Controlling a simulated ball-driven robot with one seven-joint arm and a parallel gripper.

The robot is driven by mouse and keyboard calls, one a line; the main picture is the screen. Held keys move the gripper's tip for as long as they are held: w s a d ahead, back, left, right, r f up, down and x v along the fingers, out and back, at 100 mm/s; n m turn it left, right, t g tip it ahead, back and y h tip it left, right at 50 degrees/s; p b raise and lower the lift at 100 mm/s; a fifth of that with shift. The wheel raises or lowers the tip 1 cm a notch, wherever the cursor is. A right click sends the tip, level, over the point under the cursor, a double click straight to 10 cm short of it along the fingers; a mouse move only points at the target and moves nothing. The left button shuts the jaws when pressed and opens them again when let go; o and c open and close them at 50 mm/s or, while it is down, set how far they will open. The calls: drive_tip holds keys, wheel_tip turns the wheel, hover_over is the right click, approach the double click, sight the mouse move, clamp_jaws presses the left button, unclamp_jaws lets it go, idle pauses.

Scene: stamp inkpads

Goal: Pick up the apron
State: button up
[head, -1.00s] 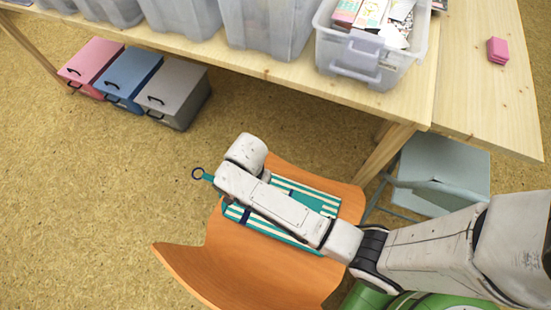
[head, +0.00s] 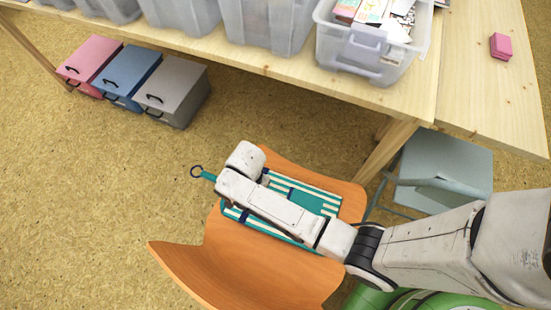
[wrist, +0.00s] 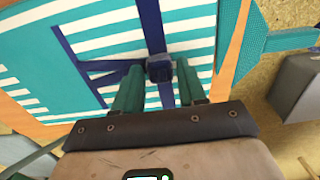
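The apron (head: 312,202), teal with white stripes and dark blue straps, lies folded on the seat of the orange chair (head: 235,270). A teal tab with a dark blue ring (head: 197,171) sticks out past the chair's edge. My forearm covers part of the apron in the head view, and my fingers are hidden there. In the wrist view, the apron (wrist: 40,65) fills much of the picture. My gripper (wrist: 160,70) is open, its two green fingers apart on either side of a dark blue strap (wrist: 150,18) and its dark buckle. I cannot tell whether they touch the cloth.
A wooden table (head: 265,68) with clear plastic bins (head: 375,45) stands behind the chair. A pink block (head: 500,46) lies on it. Pink, blue and grey boxes (head: 172,92) stand on the floor beneath. A grey-blue chair (head: 450,165) is at right. Floor at left is clear.

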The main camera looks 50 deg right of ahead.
clamp_jaws()
idle(0.5)
